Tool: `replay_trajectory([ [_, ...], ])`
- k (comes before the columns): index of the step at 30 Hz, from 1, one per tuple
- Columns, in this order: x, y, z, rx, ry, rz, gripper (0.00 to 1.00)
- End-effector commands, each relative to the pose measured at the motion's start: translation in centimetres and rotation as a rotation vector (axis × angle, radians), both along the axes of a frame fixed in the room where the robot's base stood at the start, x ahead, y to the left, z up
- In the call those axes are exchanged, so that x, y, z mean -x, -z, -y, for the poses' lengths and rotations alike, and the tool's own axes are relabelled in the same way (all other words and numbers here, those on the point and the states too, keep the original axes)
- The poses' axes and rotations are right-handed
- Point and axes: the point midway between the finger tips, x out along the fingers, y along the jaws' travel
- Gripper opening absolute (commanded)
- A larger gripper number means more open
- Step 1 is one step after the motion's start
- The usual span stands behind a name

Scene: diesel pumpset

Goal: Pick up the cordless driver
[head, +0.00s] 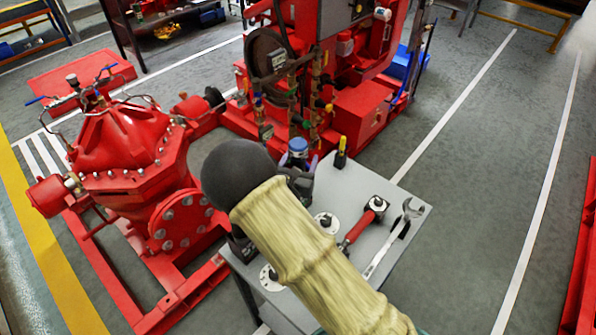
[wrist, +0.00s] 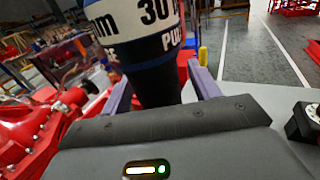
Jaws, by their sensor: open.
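A red tool with a dark head (head: 357,226) lies on the grey table; I take it as the cordless driver but cannot be sure. Its dark end with a pale knob shows at the right edge of the wrist view (wrist: 303,122). My gripper (head: 304,168) is left of it and farther back, apart from it. In the wrist view my gripper's purple fingers (wrist: 163,92) are open on either side of a dark cylinder with a white lettered band (wrist: 150,25). Its blue top shows in the head view (head: 298,146). I cannot tell whether the fingers touch it.
The grey table (head: 400,190) also holds a wrench (head: 392,240), a yellow-and-black tool (head: 341,152) and a pale disc (head: 270,277). A black object (head: 241,245) is partly hidden by my arm. The red pump (head: 125,150) stands left.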

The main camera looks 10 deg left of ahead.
Motion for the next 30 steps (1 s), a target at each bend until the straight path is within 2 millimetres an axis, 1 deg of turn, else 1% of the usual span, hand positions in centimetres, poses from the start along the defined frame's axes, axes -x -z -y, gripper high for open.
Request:
replay_trajectory([
  [5, 0.0, 0.0, 0.0, 0.000, 0.000, 0.000, 0.61],
  [6, 0.0, 0.0, 0.0, 0.000, 0.000, 0.000, 0.57],
  [11, 0.0, 0.0, 0.0, 0.000, 0.000, 0.000, 0.26],
  [12, 0.0, 0.0, 0.0, 0.000, 0.000, 0.000, 0.18],
  [15, 0.0, 0.0, 0.0, 0.000, 0.000, 0.000, 0.00],
  [25, 0.0, -0.4, 0.0, -0.002, 0.000, 0.004, 0.00],
  [30, 0.0, -1.7, 0.0, -0.004, 0.000, 0.004, 0.00],
])
